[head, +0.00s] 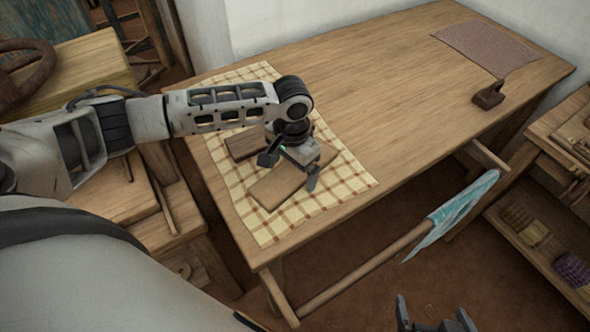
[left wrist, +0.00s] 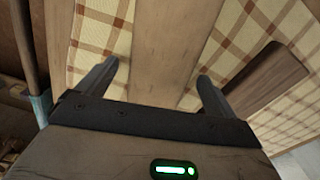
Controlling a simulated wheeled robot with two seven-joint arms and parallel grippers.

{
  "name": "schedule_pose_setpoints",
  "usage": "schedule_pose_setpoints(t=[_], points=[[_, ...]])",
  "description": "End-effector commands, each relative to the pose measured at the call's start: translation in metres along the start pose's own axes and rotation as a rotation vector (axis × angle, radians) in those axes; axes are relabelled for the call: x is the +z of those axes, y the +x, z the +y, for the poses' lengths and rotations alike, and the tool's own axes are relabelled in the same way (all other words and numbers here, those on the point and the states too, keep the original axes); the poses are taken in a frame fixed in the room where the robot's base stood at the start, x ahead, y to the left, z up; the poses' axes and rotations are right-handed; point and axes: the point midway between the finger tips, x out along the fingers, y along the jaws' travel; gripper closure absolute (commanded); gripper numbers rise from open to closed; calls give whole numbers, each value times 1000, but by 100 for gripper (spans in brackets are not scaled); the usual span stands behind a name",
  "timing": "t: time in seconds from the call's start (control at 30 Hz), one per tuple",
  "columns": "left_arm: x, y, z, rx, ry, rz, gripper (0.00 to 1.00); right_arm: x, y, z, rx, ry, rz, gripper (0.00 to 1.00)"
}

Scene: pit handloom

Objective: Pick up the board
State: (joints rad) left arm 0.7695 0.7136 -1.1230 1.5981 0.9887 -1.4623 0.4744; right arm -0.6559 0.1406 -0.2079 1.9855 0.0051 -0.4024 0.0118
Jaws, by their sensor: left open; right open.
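A light brown wooden board (head: 277,187) lies flat on the checkered cloth (head: 262,232). In the left wrist view the board (left wrist: 172,45) runs between my left gripper's two fingers. A darker brown wooden piece (head: 240,144) lies beside it, partly hidden by my left arm; it also shows right of the fingers in the left wrist view (left wrist: 262,88). My left gripper (head: 289,172) is open over the light board, one finger on each side; whether it touches is unclear. My right gripper (head: 436,312) is open and empty at the bottom edge, away from the table.
The wooden table (head: 390,100) is largely bare right of the cloth. A brown patterned sheet (head: 487,47) and a dark wooden block (head: 488,95) are at its far right. A blue cloth (head: 455,212) hangs on a rail along the front. A shelf (head: 540,215) stands at right.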

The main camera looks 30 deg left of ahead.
Motion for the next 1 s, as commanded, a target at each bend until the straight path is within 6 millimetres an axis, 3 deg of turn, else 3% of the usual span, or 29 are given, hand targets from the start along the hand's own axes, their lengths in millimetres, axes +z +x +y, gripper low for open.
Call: schedule_pose_setpoints(t=[0.03, 0.23, 0.67, 0.87, 1.0], points=[[0, 0, 0, 0, 0, 0, 7, 0, 0, 0, 1, -1, 1, 1], [0, 0, 0, 0, 0, 0, 61, -1, 0, 1, 1, -1, 2, 1], [-1, -8, 0, 0, -1, 1, 61, -5, 0, 1, 2, 0, 10, 1], [-2, -34, 0, 0, -1, 5, 61, -4, 1, 1, 2, 0, 9, 1], [-3, -58, 23, 4, 4, 6, 61, -5, 0, 1, 1, 0, 8, 1]])
